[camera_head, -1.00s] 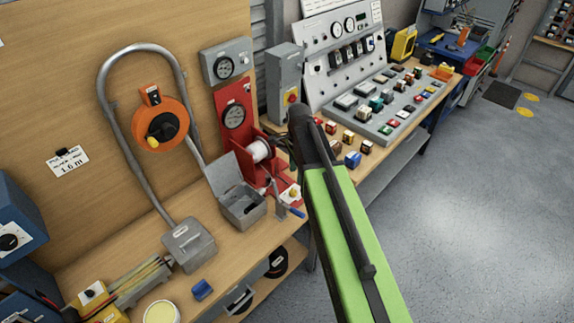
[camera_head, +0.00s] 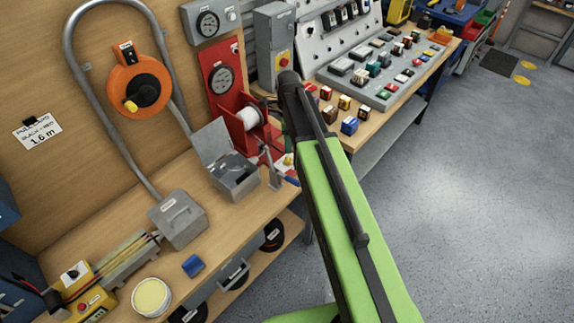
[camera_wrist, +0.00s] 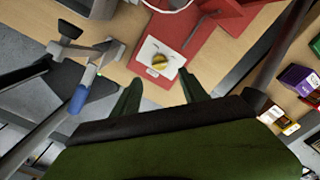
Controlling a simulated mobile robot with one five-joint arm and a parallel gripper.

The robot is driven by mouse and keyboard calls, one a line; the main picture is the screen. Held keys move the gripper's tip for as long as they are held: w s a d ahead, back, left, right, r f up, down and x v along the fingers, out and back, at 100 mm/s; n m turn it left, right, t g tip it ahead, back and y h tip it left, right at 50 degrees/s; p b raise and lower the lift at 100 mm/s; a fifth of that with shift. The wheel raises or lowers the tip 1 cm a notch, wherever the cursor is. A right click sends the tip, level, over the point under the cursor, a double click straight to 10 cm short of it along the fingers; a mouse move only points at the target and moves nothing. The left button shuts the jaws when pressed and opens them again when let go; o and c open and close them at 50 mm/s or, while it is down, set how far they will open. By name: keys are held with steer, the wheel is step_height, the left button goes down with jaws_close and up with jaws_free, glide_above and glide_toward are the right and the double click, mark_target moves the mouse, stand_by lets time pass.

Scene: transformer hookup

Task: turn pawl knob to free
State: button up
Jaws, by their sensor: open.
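The pawl knob (camera_wrist: 158,62) is a small yellow knob on a white plate (camera_wrist: 153,45) in the wrist view, set on the red base (camera_wrist: 190,45) of the winch. My gripper (camera_wrist: 159,76) is open and empty. Its two green fingers lie on either side of the plate's near edge in the picture, with the knob showing just beyond and between the tips. I see no contact with the knob; the height gap cannot be told. The head view does not show my fingers.
A crank with a blue handle (camera_wrist: 78,100) stands left of the knob in the wrist view. An open grey box (camera_head: 233,178) is left of the winch. Several coloured blocks (camera_head: 348,125) stand on the bench to the right. The floor (camera_head: 470,190) is clear.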

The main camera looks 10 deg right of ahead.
mark_target(288, 158)
step_height(288, 158, down, 8)
steer(key=b, duration=0.6)
steer(key=shift+f+b, duration=0.25)
steer(key=shift+b, duration=0.15)
steer(key=shift+r, duration=0.1)
jaws_close()
